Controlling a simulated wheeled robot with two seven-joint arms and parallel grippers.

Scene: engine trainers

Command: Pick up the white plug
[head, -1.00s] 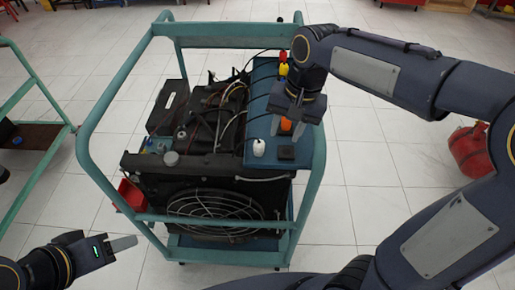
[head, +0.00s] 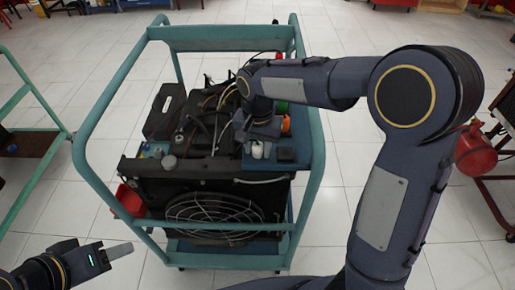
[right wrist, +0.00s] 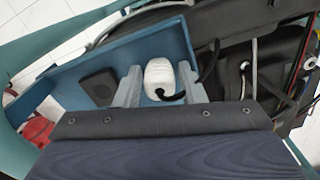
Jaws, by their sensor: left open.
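The white plug (head: 257,151) stands on the blue panel (head: 312,150) at the right side of the engine trainer. In the right wrist view the white plug (right wrist: 160,76) has a black cable running from it. My right gripper (right wrist: 159,88) is open, with one finger on each side of the plug and the plug partly between them; whether either finger touches it I cannot tell. In the head view my right gripper (head: 262,141) is over the plug and hides part of it. My left gripper (head: 118,251) is open and empty at the lower left, away from the trainer.
A black square block (head: 286,155) sits beside the plug, with an orange cap (head: 286,124) and green cap (head: 281,106) behind. The trainer's teal frame rail (head: 318,130) runs close on the right. Engine hoses and cables (head: 212,105) lie to the left.

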